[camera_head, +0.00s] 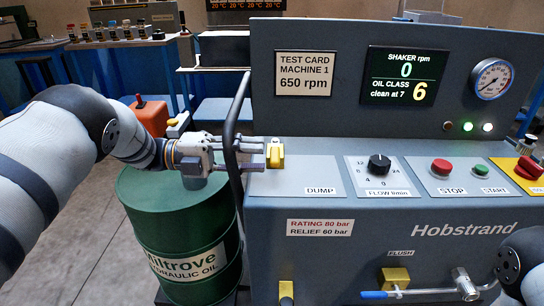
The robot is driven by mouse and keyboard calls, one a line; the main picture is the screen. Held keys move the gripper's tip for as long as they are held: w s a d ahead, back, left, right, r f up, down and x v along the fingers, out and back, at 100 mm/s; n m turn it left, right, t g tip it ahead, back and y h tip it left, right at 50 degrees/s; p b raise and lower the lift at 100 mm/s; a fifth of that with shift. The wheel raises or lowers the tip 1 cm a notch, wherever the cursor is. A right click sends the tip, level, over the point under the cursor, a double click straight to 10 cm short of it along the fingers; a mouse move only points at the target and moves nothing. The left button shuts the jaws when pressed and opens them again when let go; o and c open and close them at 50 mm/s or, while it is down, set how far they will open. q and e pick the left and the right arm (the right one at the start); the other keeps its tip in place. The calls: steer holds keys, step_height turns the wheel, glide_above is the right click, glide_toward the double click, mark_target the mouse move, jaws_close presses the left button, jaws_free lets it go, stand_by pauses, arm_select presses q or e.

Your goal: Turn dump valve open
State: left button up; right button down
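My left gripper (264,154) reaches in from the left, past the black bar at the machine's edge. Its two grey fingers are apart, with their tips right beside the handle's left side. Whether they touch it I cannot tell. My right arm shows at the lower right corner, but its gripper is out of view.
A black upright bar (232,125) runs close by my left gripper. A green oil drum (185,235) stands below. The flow knob (379,165), red stop button (441,166) and blue-handled flush lever (375,294) are to the right.

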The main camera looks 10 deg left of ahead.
arm_select(q)
steer(key=s+a, duration=0.1)
steer(key=a, duration=0.6)
steer(key=shift+s, duration=0.15)
